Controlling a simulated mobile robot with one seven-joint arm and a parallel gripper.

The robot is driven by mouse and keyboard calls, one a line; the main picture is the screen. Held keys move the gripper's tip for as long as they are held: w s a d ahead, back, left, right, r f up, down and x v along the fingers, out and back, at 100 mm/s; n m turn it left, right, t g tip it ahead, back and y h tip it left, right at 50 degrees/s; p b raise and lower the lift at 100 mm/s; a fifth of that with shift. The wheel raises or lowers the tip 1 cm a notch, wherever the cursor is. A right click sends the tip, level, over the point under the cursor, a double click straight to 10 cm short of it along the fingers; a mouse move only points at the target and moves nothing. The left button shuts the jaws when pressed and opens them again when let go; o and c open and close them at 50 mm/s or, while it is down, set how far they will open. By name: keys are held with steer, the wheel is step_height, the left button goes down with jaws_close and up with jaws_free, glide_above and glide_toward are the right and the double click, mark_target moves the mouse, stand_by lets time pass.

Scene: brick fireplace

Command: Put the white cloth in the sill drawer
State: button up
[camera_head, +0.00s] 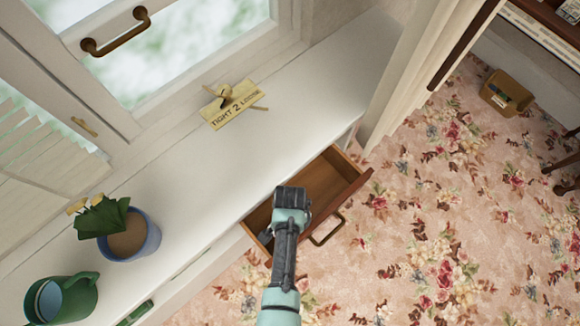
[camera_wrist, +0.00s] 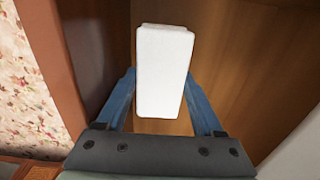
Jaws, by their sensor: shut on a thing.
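The sill drawer (camera_head: 328,182) is pulled open below the window sill, with brown wooden walls and a metal handle on its front. My gripper (camera_wrist: 160,80) is shut on the white cloth (camera_wrist: 165,65), a folded block between its two blue fingers. In the wrist view the cloth is over the drawer's brown wooden interior (camera_wrist: 245,60); whether it touches the bottom I cannot tell. In the head view my arm reaches over the drawer's near part, and its wrist hides the fingers and the cloth.
The white sill (camera_head: 320,90) carries a gold sign (camera_head: 233,104), a blue flowerpot (camera_head: 135,240) and a green watering can (camera_head: 62,298). A green handle (camera_head: 135,313) shows on the sill's front. A curtain (camera_head: 415,75) hangs beyond the drawer. Flowered carpet at right is mostly clear.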

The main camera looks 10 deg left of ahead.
steer(key=o, duration=1.2)
steer(key=shift+s+d, duration=0.1)
